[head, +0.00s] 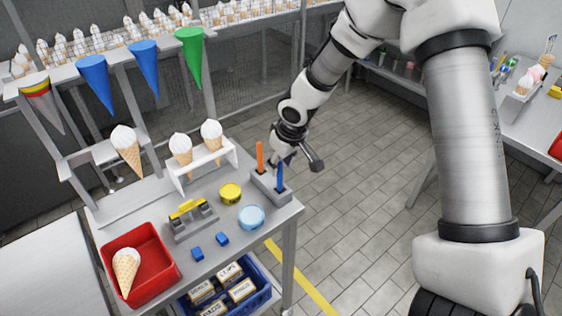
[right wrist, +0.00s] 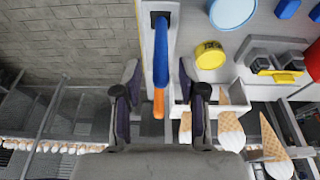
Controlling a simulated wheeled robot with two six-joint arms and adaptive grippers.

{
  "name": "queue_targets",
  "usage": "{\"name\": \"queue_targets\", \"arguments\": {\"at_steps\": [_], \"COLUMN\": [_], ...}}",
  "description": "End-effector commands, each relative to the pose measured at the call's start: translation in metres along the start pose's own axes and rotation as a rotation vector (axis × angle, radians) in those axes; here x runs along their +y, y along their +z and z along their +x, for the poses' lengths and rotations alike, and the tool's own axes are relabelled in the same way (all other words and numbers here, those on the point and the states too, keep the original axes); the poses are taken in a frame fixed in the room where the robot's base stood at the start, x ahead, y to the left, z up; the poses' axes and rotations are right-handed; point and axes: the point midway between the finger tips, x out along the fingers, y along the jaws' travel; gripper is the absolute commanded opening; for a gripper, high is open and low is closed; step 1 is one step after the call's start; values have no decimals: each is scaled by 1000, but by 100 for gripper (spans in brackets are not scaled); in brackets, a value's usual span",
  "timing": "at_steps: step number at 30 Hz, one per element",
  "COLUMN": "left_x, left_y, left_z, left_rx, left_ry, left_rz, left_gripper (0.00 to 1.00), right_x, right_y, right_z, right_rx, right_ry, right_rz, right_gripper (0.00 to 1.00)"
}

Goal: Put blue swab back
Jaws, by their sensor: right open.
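The blue swab (head: 280,176) stands upright in a slot of the grey holder (head: 264,184) at the table's right edge. The orange swab (head: 260,155) stands in the same holder, to its left. My right gripper (head: 287,162) is just behind the holder, near the blue swab. In the right wrist view the gripper (right wrist: 160,97) is open, with its fingers apart on either side of the line of the swabs. There the blue swab (right wrist: 161,55) largely hides the orange swab (right wrist: 158,103). It is not gripped. My left gripper is not in view.
A yellow round tin (head: 231,193) and a light blue disc (head: 251,217) lie left of the holder. A white rack (head: 200,170) with ice cream cones stands behind. A red tray (head: 140,272) holds a cone. Open floor lies to the right.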

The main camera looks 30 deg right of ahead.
Motion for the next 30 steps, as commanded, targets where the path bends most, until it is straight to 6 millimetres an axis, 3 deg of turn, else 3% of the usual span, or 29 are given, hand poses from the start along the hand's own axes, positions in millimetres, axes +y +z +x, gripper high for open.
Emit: {"name": "queue_targets", "arguments": {"at_steps": [5,13,17,19,22,25,27,29,30], "left_x": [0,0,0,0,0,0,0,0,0], "left_y": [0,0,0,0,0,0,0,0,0], "left_z": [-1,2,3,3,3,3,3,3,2], "left_rx": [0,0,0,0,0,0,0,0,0], "left_ry": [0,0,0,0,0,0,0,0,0], "left_rz": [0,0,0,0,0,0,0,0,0], "left_gripper": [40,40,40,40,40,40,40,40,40], "right_x": [0,0,0,-2,-18,-51,-78,-98,-108], "right_y": [-2,-1,-1,1,13,50,94,142,176], "right_z": [-28,-97,-116,-116,-84,-12,44,86,108], "right_rx": [6,6,3,-3,-35,-95,-144,-184,-210], "right_ry": [0,0,1,-4,-36,-96,-128,-134,-126], "right_rz": [1,0,0,1,5,31,70,109,132], "right_gripper": [41,41,41,41,41,41,41,41,41]}}
